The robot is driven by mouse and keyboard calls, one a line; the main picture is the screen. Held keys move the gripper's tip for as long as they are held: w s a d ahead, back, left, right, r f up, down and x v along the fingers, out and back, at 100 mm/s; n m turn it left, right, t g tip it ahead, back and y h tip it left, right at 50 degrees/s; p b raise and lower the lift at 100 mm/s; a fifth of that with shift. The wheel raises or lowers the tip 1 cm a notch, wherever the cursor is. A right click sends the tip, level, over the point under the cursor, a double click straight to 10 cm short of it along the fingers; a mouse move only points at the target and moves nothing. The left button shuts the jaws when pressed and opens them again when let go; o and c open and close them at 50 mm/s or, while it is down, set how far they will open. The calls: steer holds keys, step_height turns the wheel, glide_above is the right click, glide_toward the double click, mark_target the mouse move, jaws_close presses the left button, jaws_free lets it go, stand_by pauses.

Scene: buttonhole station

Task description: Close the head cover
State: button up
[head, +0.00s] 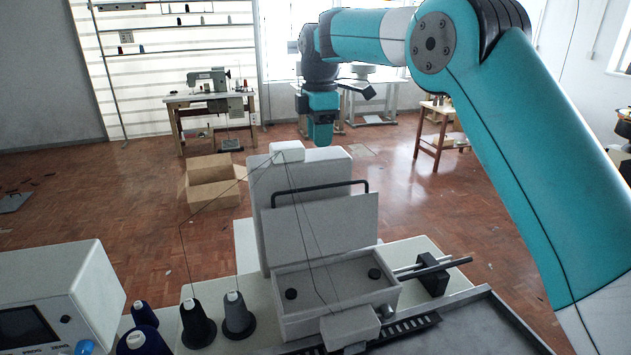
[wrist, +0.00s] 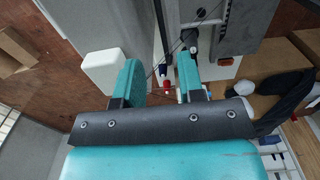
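The head cover (head: 322,228) is a light grey panel that stands raised at the back of the open machine head (head: 340,308). A black bar handle (head: 320,186) runs along its upper edge. The grey box under it is open at the top, with two black knobs inside. My gripper (head: 320,138) hangs above and behind the cover in the head view, apart from it. In the wrist view my gripper (wrist: 160,75) has its two teal fingers spread, with nothing held between them.
A tall grey column with a white cap (head: 287,151) stands behind the cover, with thin threads running down. Thread cones (head: 238,315) and a control box (head: 55,300) stand to the left. A black rod (head: 440,267) sticks out right. A cardboard box (head: 212,182) lies on the floor.

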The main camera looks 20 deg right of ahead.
step_height(320, 180, down, 11)
steer(key=p, duration=0.3)
steer(key=shift+f, duration=0.15)
